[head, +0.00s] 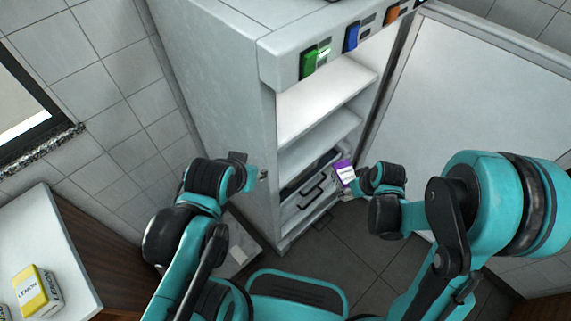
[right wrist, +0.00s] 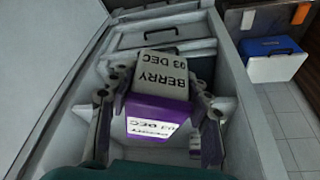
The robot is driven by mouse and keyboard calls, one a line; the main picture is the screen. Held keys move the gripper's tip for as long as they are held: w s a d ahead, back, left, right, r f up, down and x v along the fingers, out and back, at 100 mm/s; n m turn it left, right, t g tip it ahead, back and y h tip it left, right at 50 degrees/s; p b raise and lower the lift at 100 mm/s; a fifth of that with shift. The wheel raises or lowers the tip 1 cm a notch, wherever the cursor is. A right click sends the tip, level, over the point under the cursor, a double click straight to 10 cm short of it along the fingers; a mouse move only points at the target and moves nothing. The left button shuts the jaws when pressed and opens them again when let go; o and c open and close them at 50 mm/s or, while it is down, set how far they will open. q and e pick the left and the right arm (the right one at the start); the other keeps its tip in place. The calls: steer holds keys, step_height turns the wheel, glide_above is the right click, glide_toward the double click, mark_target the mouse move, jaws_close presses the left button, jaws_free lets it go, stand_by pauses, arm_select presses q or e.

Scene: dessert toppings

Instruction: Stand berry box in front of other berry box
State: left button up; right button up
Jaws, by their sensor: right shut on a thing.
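My right gripper (head: 351,184) is shut on a berry box (head: 345,172), purple with a white label, in front of the open freezer's lower part. In the right wrist view, the berry box (right wrist: 157,110) sits between both fingers, its pale face reading BERRY 03 DEC and its purple face bearing a label. A small purple-and-white lettered patch (right wrist: 212,143) shows beside the right finger; I cannot tell whether it is another berry box. My left gripper (head: 252,168) is open and empty, left of the freezer opening.
The tall freezer (head: 225,100) has bare upper shelves (head: 325,100) and drawers with dark handles (head: 312,195) below. Its door (head: 480,100) stands open at right. A lemon box (head: 37,290) is on the left counter (head: 40,235). A blue-and-white cooler (right wrist: 272,62) stands on the floor.

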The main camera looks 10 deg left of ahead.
steer(key=w+a+f+n, duration=0.1)
steer(key=w+a, duration=0.1)
steer(key=a, duration=0.3)
steer(key=w+a+f+n+y, duration=0.1)
steer(key=a+n, duration=0.1)
steer(key=a, duration=0.4)
steer(key=w+a+f+n+g, duration=0.1)
steer(key=w+a+n, duration=0.1)
steer(key=a, duration=0.3)
steer(key=shift+w+a+f+y, duration=0.25)
steer(key=shift+w+a+y, duration=0.05)
steer(key=shift+w+a, duration=0.1)
steer(key=w+a, duration=0.1)
steer(key=a+b, duration=0.1)
steer(key=w+a, duration=0.1)
steer(key=a, duration=0.1)
steer(key=shift+w+b, duration=0.3)
steer(key=shift+b, duration=0.05)
steer(key=shift+f+b, duration=0.5)
steer(key=shift+f, duration=0.3)
steer(key=shift+r, duration=0.1)
